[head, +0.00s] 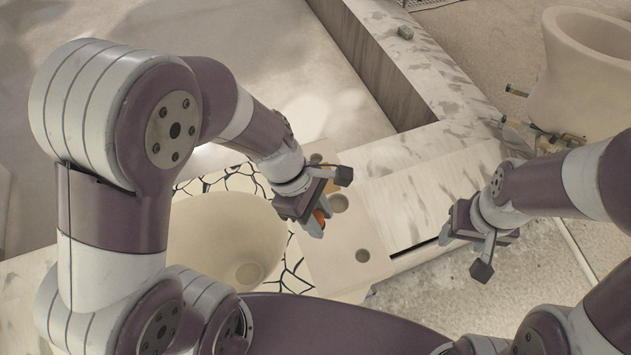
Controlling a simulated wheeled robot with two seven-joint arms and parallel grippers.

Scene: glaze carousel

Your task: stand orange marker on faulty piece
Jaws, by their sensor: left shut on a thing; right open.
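My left gripper (320,210) is shut on an orange thing (319,216), which looks like the orange marker. Only a small part of it shows between the fingers. It is over a pale board with round holes (340,265); whether the marker touches the board I cannot tell. Another orange-brown bit (316,158) shows just behind the gripper, mostly hidden. My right gripper (466,252) is open and empty, right of the board. I cannot make out which piece is faulty.
A large cream bowl (222,235) sits left of the board, on a black-and-white crackle-patterned surface (236,180). A big pale vessel (585,75) stands at the upper right, with small metal fittings (540,137) beside it.

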